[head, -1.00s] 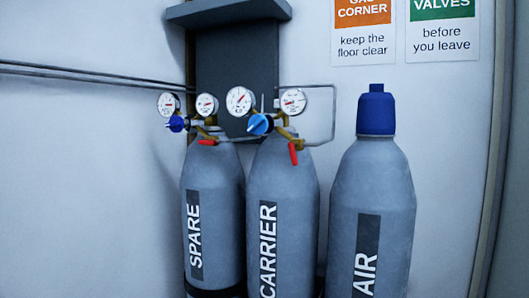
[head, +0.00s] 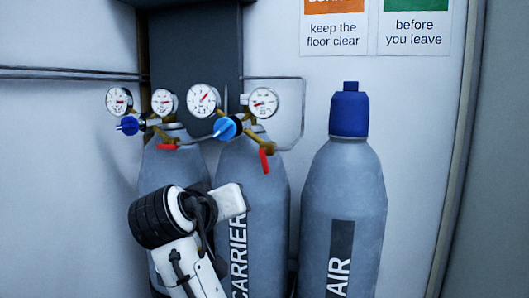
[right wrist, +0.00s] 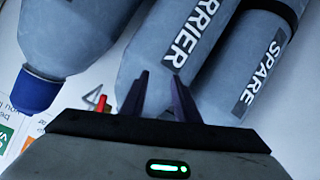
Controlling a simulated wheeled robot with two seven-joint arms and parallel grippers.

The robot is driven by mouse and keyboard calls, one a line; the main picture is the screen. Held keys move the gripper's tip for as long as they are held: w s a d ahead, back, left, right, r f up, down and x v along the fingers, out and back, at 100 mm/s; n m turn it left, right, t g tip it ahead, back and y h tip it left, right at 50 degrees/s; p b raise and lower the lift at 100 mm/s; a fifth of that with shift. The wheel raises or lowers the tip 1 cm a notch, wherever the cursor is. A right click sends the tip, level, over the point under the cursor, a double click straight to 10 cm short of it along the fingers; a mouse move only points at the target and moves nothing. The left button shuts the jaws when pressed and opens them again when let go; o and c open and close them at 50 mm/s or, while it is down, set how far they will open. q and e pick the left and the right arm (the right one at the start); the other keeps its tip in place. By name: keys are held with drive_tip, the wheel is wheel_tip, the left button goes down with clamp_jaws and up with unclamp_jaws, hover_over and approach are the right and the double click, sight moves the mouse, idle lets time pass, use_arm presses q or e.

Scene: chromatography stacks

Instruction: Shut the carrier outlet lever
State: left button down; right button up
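The carrier outlet lever (head: 264,161) is red and hangs down, slightly tilted, from a brass fitting at the right of the carrier regulator. It is above the shoulder of the carrier cylinder (head: 275,210). In the right wrist view, a red lever (right wrist: 103,103) shows left of the fingers, partly hidden by the gripper body. My right gripper (right wrist: 160,85) has its two dark fingers apart with nothing between them, in front of the carrier cylinder as seen there. In the head view, part of my arm covers the spare cylinder and some of the carrier. My left gripper is not seen.
The spare cylinder (head: 170,167) has its own red lever (head: 168,146), lying nearly level. The air cylinder (head: 340,205) with a blue cap (head: 349,112) stands to the right. Gauges and a blue regulator knob (head: 227,128) crowd the carrier lever's left. Thin pipes run along the wall.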

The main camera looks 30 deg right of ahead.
sight(264, 162)
drive_tip(key=s+r+m+g+h, duration=0.1)
drive_tip(key=s+r+m, duration=0.4)
drive_tip(key=r, duration=0.7)
drive_tip(key=shift+n, duration=0.6)
drive_tip(key=x, duration=0.3)
drive_tip(key=p+x, duration=0.1)
drive_tip(key=x, duration=0.2)
drive_tip(key=s+p+x, duration=0.1)
drive_tip(key=x, duration=0.2)
drive_tip(key=shift+w+d+f, duration=0.15)
drive_tip(key=shift+w+d, duration=0.1)
drive_tip(key=shift+d, duration=0.35)
clamp_jaws()
